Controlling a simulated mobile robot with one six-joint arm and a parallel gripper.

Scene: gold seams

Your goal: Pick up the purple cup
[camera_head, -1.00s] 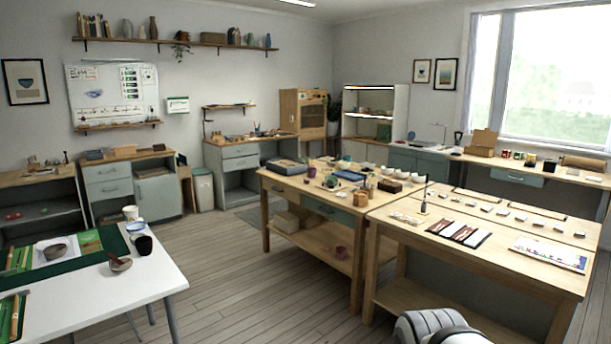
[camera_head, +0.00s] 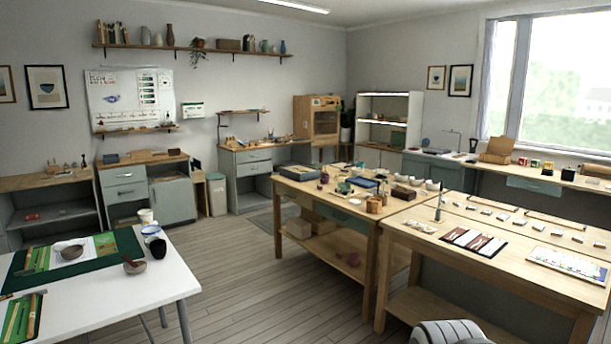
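My gripper is not in view. Only a pale rounded part of my own arm shows at the bottom edge, right of centre.
A white table (camera_head: 120,300) with bowls and a dark cup (camera_head: 158,248) stands at front left. A second wooden table (camera_head: 500,240) adjoins the middle table at right. Bare plank floor (camera_head: 265,285) lies between the white table and the middle table.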

